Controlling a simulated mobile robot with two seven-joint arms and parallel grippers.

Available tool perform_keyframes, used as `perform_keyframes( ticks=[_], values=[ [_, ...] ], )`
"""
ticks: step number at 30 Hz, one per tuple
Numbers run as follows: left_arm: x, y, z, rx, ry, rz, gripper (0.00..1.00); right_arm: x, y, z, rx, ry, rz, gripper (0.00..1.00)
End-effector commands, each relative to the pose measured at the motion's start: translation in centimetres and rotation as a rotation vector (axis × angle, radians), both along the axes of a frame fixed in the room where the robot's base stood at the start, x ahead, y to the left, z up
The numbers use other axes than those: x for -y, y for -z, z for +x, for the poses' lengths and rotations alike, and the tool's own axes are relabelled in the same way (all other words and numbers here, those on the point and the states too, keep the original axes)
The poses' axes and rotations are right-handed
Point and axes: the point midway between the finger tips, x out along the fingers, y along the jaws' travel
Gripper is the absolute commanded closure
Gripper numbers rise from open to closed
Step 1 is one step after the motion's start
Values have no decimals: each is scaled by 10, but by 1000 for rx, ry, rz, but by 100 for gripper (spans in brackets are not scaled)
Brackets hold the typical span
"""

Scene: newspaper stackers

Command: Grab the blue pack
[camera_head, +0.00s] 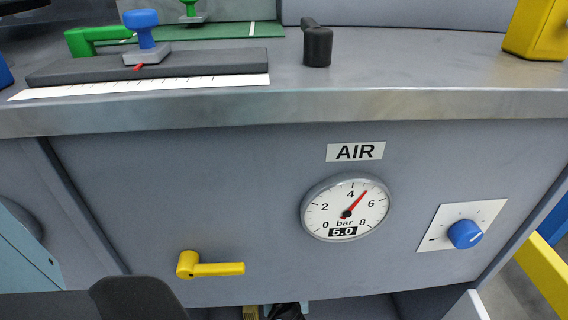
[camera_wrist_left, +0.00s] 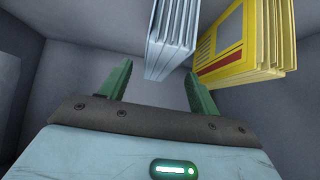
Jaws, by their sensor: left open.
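A pale blue-grey pack (camera_wrist_left: 174,40) of folded sheets hangs or stands at the top middle of the left wrist view, its upper part cut off by the frame. My left gripper (camera_wrist_left: 158,82) is open, with its two green fingers apart. The pack's lower end shows between and just beyond the fingertips, nearer the right finger. I see no grip on it, and I cannot tell whether a finger touches it. The head view does not show this pack or either gripper's fingers.
A yellow pack (camera_wrist_left: 235,45) with a red patch stands close to the right of the blue-grey one. Grey walls surround them. The head view shows a cabinet front with an air gauge (camera_head: 346,208), a yellow lever (camera_head: 210,266) and a blue knob (camera_head: 465,234) below a worktop edge (camera_head: 300,107).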

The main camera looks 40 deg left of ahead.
Motion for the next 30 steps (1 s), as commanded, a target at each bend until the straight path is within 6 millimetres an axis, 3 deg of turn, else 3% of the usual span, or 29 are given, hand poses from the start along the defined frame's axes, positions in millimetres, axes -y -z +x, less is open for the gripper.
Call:
perform_keyframes(
  ticks=[10, 21, 30],
  values=[
    [-21, 33, 19, -1, -1, 0, 38, 0, 23, -2, -17, 1, 0, 64],
    [-26, 36, 24, 2, 0, 0, 38, 0, 25, -3, -19, 0, 0, 64],
    [-26, 37, 24, 2, 0, 0, 77, 0, 25, -3, -19, 0, 0, 64]
  ],
)
